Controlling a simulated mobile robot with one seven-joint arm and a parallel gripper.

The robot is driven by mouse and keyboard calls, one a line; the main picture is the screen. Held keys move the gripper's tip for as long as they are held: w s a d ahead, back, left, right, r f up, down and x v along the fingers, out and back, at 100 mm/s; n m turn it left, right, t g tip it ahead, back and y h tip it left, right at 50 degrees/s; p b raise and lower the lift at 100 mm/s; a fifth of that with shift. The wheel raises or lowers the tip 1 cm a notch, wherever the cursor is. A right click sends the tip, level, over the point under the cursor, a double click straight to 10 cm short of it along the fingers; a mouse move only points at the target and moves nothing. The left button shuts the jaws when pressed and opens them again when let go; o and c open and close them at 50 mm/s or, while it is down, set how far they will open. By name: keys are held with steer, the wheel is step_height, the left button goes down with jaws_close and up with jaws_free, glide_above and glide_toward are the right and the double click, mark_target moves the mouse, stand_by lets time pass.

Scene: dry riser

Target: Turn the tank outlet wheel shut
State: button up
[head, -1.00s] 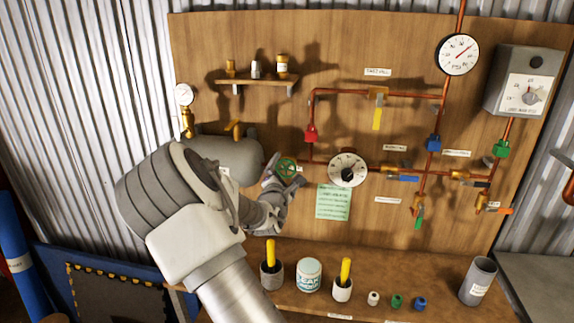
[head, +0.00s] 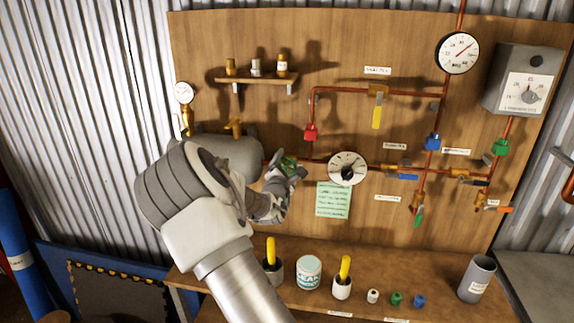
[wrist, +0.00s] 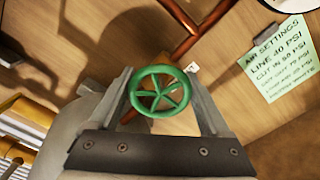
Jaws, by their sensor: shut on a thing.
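The tank outlet wheel is a small green spoked handwheel (wrist: 160,91), centred between my gripper's fingers in the wrist view. In the head view only part of the green wheel (head: 288,162) shows behind my gripper (head: 286,172). My gripper (wrist: 160,95) is shut on the wheel, with one finger at each side of its rim. The grey tank (head: 226,152) lies left of the wheel, partly hidden by my arm. The wheel's stem is hidden.
A round dial gauge (head: 347,168) is close right of the wheel, with a green note (head: 333,200) below it. Copper pipes with coloured valve handles fill the board's right side. A small shelf (head: 256,80) is above; cups and jars stand on the bench (head: 240,308).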

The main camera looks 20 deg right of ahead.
steer(key=shift+c, duration=0.3)
steer(key=shift+f+b, duration=0.1)
steer(key=shift+b, duration=0.2)
steer(key=shift+f+m+b, duration=0.1)
steer(key=shift+m+b, duration=0.85)
steer(key=shift+m, duration=0.15)
steer(key=m+b, duration=0.7)
steer(key=m, duration=0.1)
steer(key=shift+m+b, duration=1.2)
steer(key=shift+m, duration=0.7)
steer(key=o, duration=1.2)
steer(key=shift+r, duration=0.2)
